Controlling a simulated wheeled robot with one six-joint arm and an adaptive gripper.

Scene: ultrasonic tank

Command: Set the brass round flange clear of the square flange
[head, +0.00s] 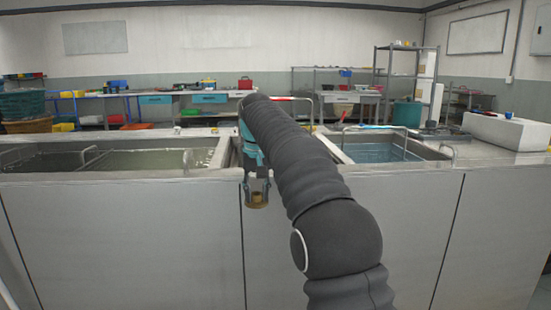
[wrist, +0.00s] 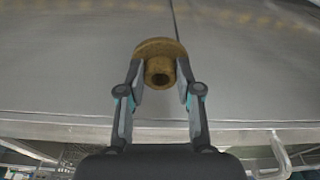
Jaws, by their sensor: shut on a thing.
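The brass round flange (wrist: 160,50) is a brown-gold disc with a hollow hub, seen between the fingertips in the wrist view. My gripper (wrist: 160,70) is shut on it. In the head view my gripper (head: 257,188) points down in front of the tank's front panel, with the flange (head: 257,202) at its tips. The flange appears apart from any surface, below the level of the tank rim. I cannot make out the square flange in either view.
A tank with murky liquid (head: 130,160) lies left and a bluish tank (head: 380,153) right, both with wire handles. A white block (head: 506,131) stands on the right worktop. The steel front panel (head: 120,230) is close behind the gripper.

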